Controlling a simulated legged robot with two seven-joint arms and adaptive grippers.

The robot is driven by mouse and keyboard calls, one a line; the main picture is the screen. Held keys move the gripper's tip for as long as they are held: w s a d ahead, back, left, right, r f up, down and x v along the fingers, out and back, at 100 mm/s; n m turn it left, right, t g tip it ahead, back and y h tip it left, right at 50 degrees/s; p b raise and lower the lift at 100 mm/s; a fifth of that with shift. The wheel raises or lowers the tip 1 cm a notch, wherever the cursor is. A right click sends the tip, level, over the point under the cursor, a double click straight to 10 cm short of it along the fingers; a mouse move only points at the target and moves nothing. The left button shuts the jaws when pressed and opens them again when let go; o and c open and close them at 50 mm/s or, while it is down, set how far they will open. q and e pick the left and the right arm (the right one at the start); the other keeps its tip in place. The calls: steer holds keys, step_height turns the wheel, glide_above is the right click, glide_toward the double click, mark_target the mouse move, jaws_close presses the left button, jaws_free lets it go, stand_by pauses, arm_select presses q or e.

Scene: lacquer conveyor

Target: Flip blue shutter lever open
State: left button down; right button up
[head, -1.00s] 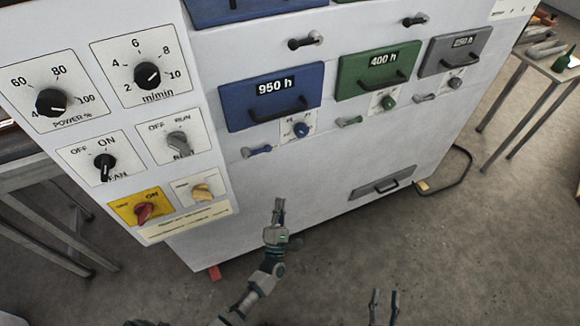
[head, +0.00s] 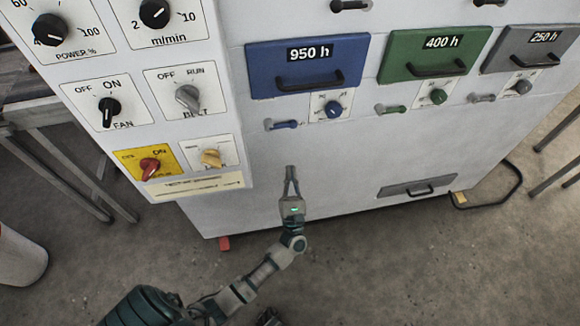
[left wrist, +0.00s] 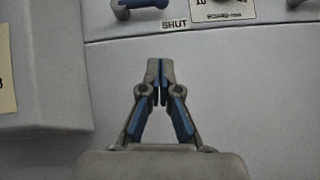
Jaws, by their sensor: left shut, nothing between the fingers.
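The blue shutter lever (head: 282,125) sits on the white machine front, below the left end of the blue 950 h drawer. It lies roughly horizontal. In the left wrist view the lever (left wrist: 140,5) shows at the top edge, partly cut off, beside a label reading SHUT. My left gripper (head: 290,172) points up at the machine front below the lever, apart from it. In the left wrist view the gripper's fingertips (left wrist: 160,72) are together with nothing between them. My right gripper does not show.
The blue drawer (head: 308,68) and blue knob (head: 333,110) are above and right of the lever. Green (head: 390,109) and grey levers (head: 482,98) stand further right. The switch panel (head: 150,115) juts out at left. A grey drawer (head: 418,188) is low at right.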

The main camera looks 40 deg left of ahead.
arm_select(q)
steer(key=x, duration=0.3)
steer(key=r+x, duration=0.1)
steer(key=x, duration=0.3)
steer(key=s+d+r+x, duration=0.1)
steer(key=x, duration=0.2)
steer(key=shift+p, duration=0.35)
steer(key=shift+w+d+r, duration=0.1)
steer(key=shift+d+r, duration=0.1)
steer(key=shift+d, duration=0.3)
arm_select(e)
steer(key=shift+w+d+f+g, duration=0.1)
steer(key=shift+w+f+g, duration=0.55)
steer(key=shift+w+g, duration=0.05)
arm_select(q)
steer(key=shift+a, duration=0.1)
